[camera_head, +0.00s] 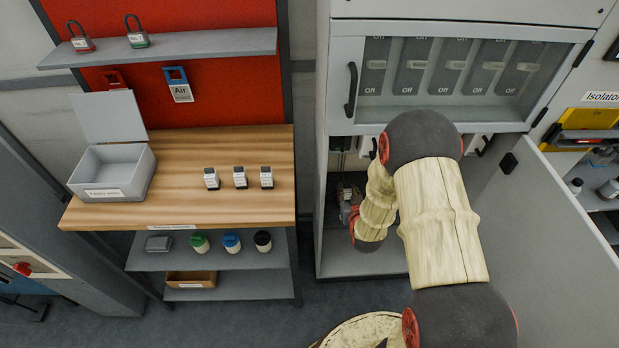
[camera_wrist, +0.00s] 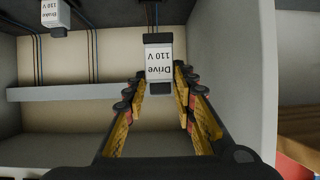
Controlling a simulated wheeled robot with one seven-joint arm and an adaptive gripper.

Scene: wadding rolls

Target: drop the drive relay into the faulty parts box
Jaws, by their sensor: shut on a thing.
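The drive relay (camera_wrist: 158,62), a white block with dark ends labelled "Drive 110 V", is between the fingertips of my gripper (camera_wrist: 157,86) in the wrist view. My gripper is shut on it. In the head view my gripper reaches into the open cabinet, where my arm hides much of it, and I cannot make out the relay there. Whether the relay is clear of its socket I cannot tell. The faulty parts box (camera_head: 144,178) is a grey box with its lid raised, at the left end of the wooden bench; the inside that shows looks empty.
Three small relays (camera_head: 240,178) stand on the wooden bench (camera_head: 200,215), right of the box. A brake relay (camera_wrist: 55,13) is at the wrist view's upper left. The cabinet door (camera_head: 545,235) stands open at right. A shelf with padlocks (camera_head: 165,47) hangs above the bench.

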